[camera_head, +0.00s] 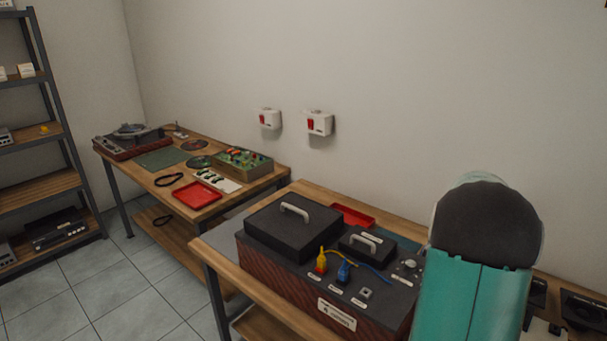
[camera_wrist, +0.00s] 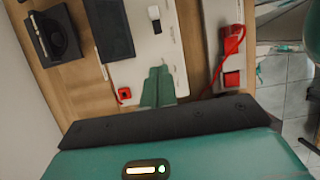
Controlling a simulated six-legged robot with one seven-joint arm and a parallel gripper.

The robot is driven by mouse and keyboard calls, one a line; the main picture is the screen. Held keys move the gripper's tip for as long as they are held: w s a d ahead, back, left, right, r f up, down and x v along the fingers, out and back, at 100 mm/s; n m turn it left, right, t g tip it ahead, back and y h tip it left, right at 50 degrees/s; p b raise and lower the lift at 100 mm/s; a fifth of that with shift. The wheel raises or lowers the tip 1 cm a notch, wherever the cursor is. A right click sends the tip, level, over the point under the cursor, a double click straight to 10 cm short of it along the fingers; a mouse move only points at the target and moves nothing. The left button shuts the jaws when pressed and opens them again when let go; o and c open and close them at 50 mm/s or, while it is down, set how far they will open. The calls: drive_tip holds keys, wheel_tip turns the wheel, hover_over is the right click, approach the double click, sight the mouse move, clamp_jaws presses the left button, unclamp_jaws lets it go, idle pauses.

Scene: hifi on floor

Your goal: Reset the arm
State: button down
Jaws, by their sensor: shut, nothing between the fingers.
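My gripper (camera_wrist: 158,72) shows in the wrist view as two teal fingers pressed together, with nothing between them. It is over a wooden surface with a white panel (camera_wrist: 132,66) on it. In the head view, a teal and black part of my arm stands large at the right and hides part of the bench behind it. My gripper cannot be made out in the head view.
The near bench holds a large console with a black lid (camera_head: 283,232) and a red tray (camera_head: 352,214). A second table at left carries a red tray (camera_head: 199,195) and a turntable (camera_head: 130,136). A shelf (camera_head: 40,188) stands far left. Tiled floor (camera_head: 120,295) is clear at lower left.

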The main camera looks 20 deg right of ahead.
drive_tip(key=shift+a, duration=0.1)
drive_tip(key=w+a+r+m+t, duration=0.15)
drive_tip(key=w+a+r, duration=0.3)
drive_tip(key=a, duration=0.65)
drive_tip(key=w+a+r+m+t, duration=0.1)
drive_tip(key=w+a+r+t, duration=0.2)
drive_tip(key=a+r, duration=0.55)
drive_tip(key=s+a+m+t+y, duration=0.1)
drive_tip(key=s+a, duration=0.3)
drive_tip(key=a, duration=0.9)
drive_tip(key=s+a+m+t+y, duration=0.1)
drive_tip(key=s+a+t, duration=0.3)
drive_tip(key=a, duration=1)
drive_tip(key=shift+r+m, duration=0.35)
drive_tip(key=shift+m, duration=0.1)
drive_tip(key=shift+s+d, duration=0.1)
drive_tip(key=shift+d, duration=0.05)
